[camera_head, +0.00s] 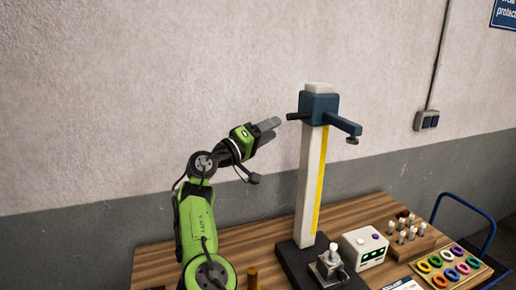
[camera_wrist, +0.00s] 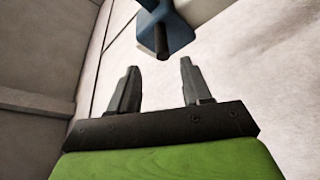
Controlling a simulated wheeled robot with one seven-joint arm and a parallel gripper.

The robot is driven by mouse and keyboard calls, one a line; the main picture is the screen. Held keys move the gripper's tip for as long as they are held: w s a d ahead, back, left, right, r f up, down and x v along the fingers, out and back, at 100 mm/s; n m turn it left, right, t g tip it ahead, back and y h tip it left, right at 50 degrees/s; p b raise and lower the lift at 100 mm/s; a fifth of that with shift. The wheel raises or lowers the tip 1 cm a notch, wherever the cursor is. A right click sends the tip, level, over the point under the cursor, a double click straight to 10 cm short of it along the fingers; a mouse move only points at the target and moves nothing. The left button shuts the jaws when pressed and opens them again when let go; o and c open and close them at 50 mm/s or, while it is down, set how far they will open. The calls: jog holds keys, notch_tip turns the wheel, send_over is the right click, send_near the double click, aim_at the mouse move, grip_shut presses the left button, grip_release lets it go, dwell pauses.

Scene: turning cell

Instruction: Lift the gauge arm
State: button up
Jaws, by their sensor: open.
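The gauge arm is a dark blue sliding head (camera_head: 319,107) with an arm reaching to the right and a small dark tip below its end. It sits near the top of a white column (camera_head: 312,185) with a yellow strip. A black handle (camera_head: 298,116) sticks out of its left side. My gripper (camera_head: 273,129) is left of the handle and apart from it, pointing toward it. In the wrist view my gripper (camera_wrist: 158,85) is open and empty. The black handle (camera_wrist: 161,42) shows just beyond the fingertips, roughly between them, with the blue head (camera_wrist: 175,30) behind it.
Below the arm, a metal part (camera_head: 331,262) stands on the black base (camera_head: 298,262). A white box with a display (camera_head: 364,249), several metal pegs (camera_head: 402,231) and a tray of coloured rings (camera_head: 438,283) stand to the right. A brass cylinder (camera_head: 252,278) is at the front left.

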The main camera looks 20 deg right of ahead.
jog(key=v, duration=0.4)
jog(key=shift+s+a+r, duration=0.1)
jog(key=shift+a, duration=0.1)
